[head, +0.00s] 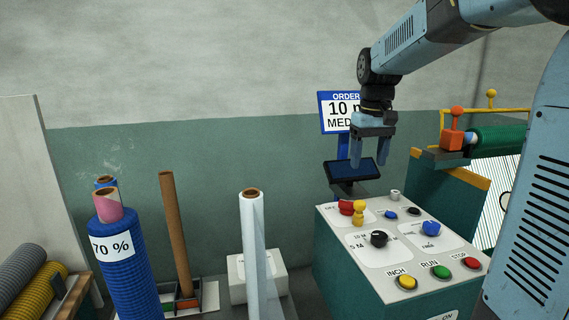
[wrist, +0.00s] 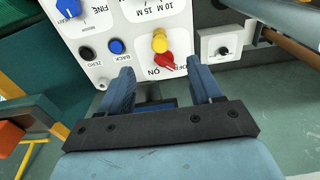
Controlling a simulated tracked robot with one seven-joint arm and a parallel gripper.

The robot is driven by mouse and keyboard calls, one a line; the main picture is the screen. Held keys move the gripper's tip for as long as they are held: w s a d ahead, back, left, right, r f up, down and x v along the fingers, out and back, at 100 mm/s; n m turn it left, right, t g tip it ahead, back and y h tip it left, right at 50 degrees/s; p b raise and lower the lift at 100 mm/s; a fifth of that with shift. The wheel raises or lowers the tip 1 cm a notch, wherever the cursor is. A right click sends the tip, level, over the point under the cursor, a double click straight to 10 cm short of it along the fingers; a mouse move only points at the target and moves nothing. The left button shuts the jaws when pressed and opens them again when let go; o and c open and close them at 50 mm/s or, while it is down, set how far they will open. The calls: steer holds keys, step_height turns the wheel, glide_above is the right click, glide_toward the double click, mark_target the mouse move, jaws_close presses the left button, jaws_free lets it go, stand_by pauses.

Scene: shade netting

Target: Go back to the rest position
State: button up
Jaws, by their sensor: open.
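My gripper (head: 371,153) hangs from my blue arm above the back part of the control panel (head: 330,222), fingers pointing down. The jaws are apart with nothing between them. In the wrist view my gripper (wrist: 159,92) shows its two blue fingers spread over the panel's edge. A red switch (wrist: 164,62) marked ON and a yellow knob (wrist: 160,42) lie just beyond the fingertips in that view. Whether the fingers touch anything is not clear, but in the head view they look clear of the panel.
A dark screen (head: 350,170) and the order sign (head: 338,112) stand behind the panel. A green roll (head: 498,138) on a yellow frame is at right. A blue roll (head: 122,262), a brown tube (head: 175,235) and a white roll (head: 252,250) stand upright at left.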

steer(key=s+f+m+t, duration=0.1)
steer(key=s+t, duration=0.1)
steer(key=s, duration=0.9)
steer(key=s+f+m+t, duration=0.1)
steer(key=s+f+t, duration=0.1)
steer(key=s, duration=0.9)
steer(key=shift+s+f+t, duration=0.25)
steer(key=shift+s+t, duration=0.05)
steer(key=shift+t, duration=0.3)
steer(key=shift+a, duration=0.1)
